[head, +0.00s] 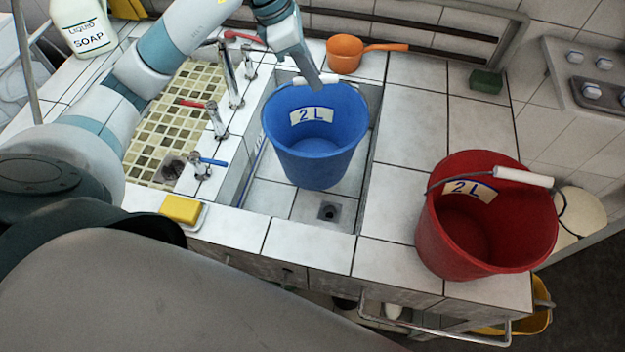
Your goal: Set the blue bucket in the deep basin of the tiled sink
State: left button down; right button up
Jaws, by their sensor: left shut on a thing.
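The blue bucket (316,160), with a white "2 L" label, shows upright over the deep basin (245,185) of the tiled sink. My left gripper (318,82) is at the bucket's far rim, by its white handle grip, and is shut on the bucket. The gripper's fingertips are partly hidden against the bucket. The basin's floor and drain (328,211) show in front of the bucket. I cannot tell whether the bucket's base touches the basin floor. My right gripper is not in view.
A red bucket (440,235) stands on the tiled counter to the right. An orange dipper (344,55) and a green sponge (486,81) sit at the back. Taps (230,75) line the basin's left side.

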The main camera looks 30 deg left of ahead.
pick_arm(q)
notch_tip(320, 180, down, 7)
jog(key=b, duration=0.1)
jog(key=shift+s+a+n, duration=0.15)
jog(key=shift+a+n, duration=0.15)
jog(key=shift+f+p, duration=0.8)
jog(key=shift+f, duration=2.05)
